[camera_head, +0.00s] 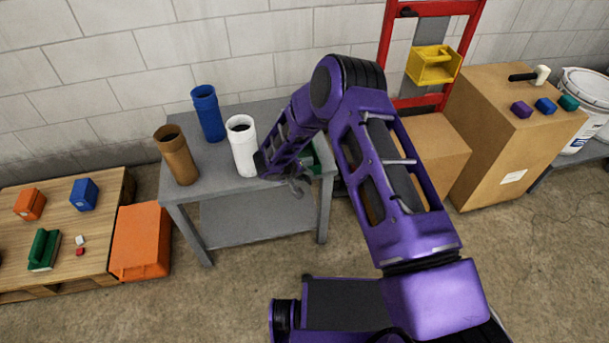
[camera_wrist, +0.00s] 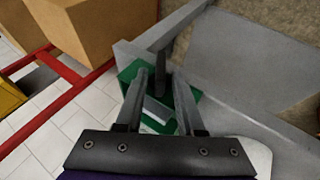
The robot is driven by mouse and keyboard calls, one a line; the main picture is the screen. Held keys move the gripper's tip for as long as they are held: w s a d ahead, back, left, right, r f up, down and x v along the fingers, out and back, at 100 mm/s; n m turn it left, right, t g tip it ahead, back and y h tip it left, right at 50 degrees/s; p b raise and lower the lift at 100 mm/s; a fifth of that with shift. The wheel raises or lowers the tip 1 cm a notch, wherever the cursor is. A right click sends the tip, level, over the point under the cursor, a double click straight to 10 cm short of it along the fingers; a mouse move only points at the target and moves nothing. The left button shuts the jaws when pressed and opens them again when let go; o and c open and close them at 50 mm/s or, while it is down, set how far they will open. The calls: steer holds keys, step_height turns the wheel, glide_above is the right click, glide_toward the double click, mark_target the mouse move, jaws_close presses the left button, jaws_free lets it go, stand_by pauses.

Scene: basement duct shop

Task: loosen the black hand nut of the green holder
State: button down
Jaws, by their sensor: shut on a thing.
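The green holder (camera_wrist: 133,72) sits at the edge of the grey table, seen below my fingers in the wrist view. In the head view only a bit of the green holder (camera_head: 319,160) shows behind my arm. The black hand nut (camera_wrist: 161,66) is a narrow dark piece between my fingertips. My gripper (camera_wrist: 160,78) is shut on it, with a finger on each side. In the head view my gripper (camera_head: 299,187) is at the table's right front, and the nut cannot be made out there.
The grey table (camera_head: 262,221) also bears a white tube (camera_head: 242,148), a blue tube (camera_head: 208,114) and a brown tube (camera_head: 176,155). Cardboard boxes (camera_head: 495,125) and a red hand truck (camera_head: 385,45) stand to the right. An orange bin (camera_head: 140,240) is at the left.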

steer(key=n+t+h, duration=0.1)
steer(key=h, duration=0.2)
steer(key=f+n+t+h, duration=0.1)
steer(key=t+h, duration=0.1)
steer(key=h, duration=0.1)
steer(key=a+n+t+h, duration=0.1)
steer(key=t+h, duration=0.1)
steer(key=h, duration=0.1)
steer(key=shift+s+a+f, duration=0.1)
steer(key=shift+s+f, duration=0.05)
steer(key=shift+f, duration=0.25)
steer(key=shift+h, duration=0.5)
steer(key=c, duration=0.9)
jaws_free()
